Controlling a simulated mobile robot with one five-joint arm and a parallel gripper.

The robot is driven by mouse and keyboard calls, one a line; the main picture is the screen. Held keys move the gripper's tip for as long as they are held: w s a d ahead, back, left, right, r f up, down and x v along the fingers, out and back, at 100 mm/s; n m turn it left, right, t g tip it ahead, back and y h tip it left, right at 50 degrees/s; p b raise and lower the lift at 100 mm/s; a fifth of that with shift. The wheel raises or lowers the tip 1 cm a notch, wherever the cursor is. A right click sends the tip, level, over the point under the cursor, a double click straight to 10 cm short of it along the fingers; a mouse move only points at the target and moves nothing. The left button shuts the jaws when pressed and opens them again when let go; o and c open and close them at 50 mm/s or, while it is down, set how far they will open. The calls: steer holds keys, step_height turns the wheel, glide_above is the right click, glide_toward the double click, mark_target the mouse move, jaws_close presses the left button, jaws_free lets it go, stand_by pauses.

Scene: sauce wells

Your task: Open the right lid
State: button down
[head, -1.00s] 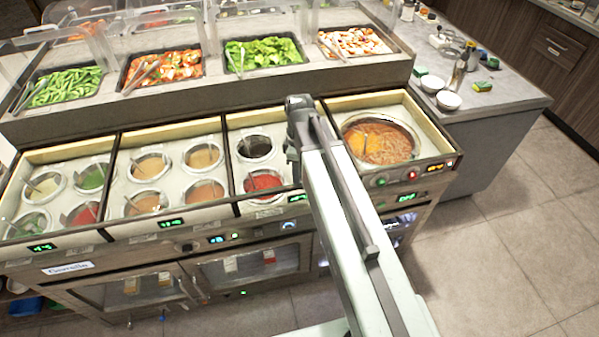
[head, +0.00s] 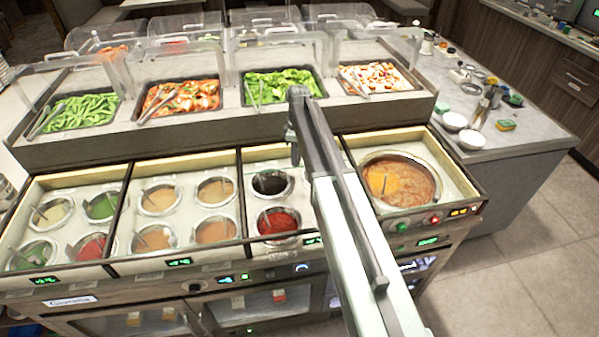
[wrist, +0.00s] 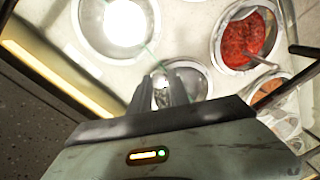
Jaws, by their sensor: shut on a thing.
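My gripper (wrist: 166,86) points down over a round metal-rimmed cover (wrist: 190,78) in the wrist view, which I take for the lid. The fingers are close together with a small pale piece between their tips, likely its handle; the fingers hide much of it. A red sauce well (wrist: 245,40) lies to the upper right, and a round well or cover with a bright glare (wrist: 112,28) to the upper left. In the head view my arm hides the right part of the compartment holding the dark well (head: 271,184) and red well (head: 278,222). No raised lid shows.
A large soup well (head: 405,182) stands right of my arm. Sauce wells (head: 158,200) fill the compartments to the left. Behind is a raised salad counter (head: 200,128) with clear guards. The floor (head: 500,285) at right is clear.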

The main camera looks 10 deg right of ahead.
steer(key=w, duration=0.6)
steer(key=shift+d, duration=0.35)
steer(key=c, duration=1.2)
jaws_free()
steer(key=shift+c, duration=0.2)
steer(key=shift+a, duration=0.1)
steer(key=shift+r+p, duration=0.25)
steer(key=shift+p, duration=0.1)
step_height(320, 180, up, 7)
steer(key=p, duration=0.7)
steer(key=shift+w, duration=0.35)
